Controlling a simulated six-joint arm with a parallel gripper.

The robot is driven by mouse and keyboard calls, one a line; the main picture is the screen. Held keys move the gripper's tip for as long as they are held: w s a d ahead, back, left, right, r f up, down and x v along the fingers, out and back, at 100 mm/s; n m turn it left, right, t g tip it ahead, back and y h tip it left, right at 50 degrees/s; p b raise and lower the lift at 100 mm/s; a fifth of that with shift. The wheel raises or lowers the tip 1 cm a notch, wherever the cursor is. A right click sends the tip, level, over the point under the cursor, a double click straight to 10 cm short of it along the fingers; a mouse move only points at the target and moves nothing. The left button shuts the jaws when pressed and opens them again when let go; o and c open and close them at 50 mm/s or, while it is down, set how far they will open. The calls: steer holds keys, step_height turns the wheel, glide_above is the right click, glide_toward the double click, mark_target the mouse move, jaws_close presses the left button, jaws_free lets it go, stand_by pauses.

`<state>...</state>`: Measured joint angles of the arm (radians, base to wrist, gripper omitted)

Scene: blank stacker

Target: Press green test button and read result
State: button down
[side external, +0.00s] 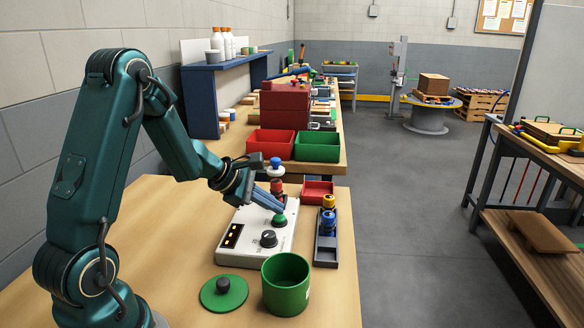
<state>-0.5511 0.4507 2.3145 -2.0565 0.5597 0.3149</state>
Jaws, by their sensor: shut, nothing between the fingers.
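The green test button (279,220) sits on the top of a white test box (257,246), near its right edge. The box also carries a black knob (268,238) and a dark display (233,236) with small lit orange marks, too small to read. My gripper (281,209) reaches in from the upper left with its blue fingers shut and empty. Its fingertips are right at the top of the green button. I cannot tell whether they touch it or whether it is pushed down.
A red and blue stacked piece (276,178) stands behind my fingers. A dark tray (327,250) with yellow and blue pieces is right of the box. In front are a green canister (286,284) and its green lid (224,293). A small red bin (317,191) stands behind.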

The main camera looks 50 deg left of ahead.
mark_target(274, 218)
steer(key=shift+f, duration=0.45)
stand_by(0.6)
steer(key=shift+r, duration=0.9)
steer(key=shift+r, duration=0.1)
steer(key=shift+r, duration=2.4)
